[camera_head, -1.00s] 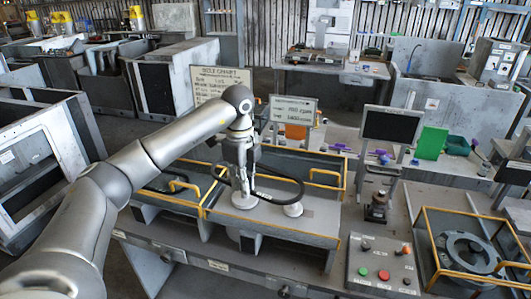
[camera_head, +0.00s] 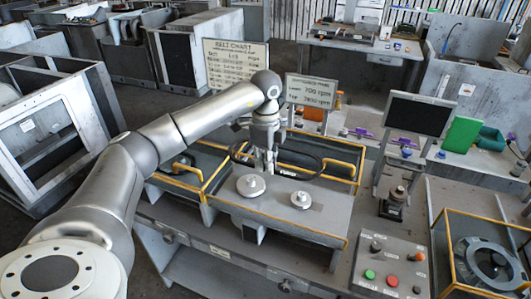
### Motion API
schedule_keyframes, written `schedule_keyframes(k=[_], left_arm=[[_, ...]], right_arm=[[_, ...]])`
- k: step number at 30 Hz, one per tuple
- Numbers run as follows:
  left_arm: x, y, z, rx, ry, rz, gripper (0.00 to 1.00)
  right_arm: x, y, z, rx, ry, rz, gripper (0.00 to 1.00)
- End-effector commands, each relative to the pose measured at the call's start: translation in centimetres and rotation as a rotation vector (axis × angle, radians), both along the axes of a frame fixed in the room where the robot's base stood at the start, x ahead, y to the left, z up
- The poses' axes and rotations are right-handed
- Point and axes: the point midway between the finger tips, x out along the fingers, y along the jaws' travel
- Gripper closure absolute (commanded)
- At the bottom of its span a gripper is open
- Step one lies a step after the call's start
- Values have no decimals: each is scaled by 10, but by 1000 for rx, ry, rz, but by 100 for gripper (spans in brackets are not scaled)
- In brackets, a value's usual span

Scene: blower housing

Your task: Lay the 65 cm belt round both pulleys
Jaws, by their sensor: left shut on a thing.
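My left gripper (camera_head: 267,171) is shut on the black belt (camera_head: 313,175), just behind the two pulleys in the head view. The belt hangs as a loop on both sides of the fingers, and part of it is hidden behind the gripper. The larger pulley (camera_head: 250,186) is a pale disc on the grey housing deck, at the left. The smaller pulley (camera_head: 300,200) stands to its right. The tops of both pulleys are uncovered, and the belt looks apart from them. My right gripper is out of view.
Yellow-railed guards (camera_head: 340,162) frame the housing (camera_head: 270,224). A belt chart (camera_head: 233,67) and a speed sign (camera_head: 309,91) stand behind. A button panel (camera_head: 388,268), a dark monitor (camera_head: 418,115) and a yellow-framed fan unit (camera_head: 485,258) are at the right.

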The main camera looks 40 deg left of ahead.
Motion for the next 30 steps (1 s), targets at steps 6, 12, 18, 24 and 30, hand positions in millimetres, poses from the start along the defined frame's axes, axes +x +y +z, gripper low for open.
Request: schedule_keyframes(k=[6,12,18,24,30], left_arm=[[0,0,-32,1,1,1,100],[0,0,-56,1,0,0,100],[0,0,-80,1,1,0,100],[0,0,-104,1,0,0,100],[0,0,-119,0,0,0,100]], right_arm=[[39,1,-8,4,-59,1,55],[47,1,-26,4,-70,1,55],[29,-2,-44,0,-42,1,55],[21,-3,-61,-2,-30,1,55],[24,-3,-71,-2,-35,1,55]])
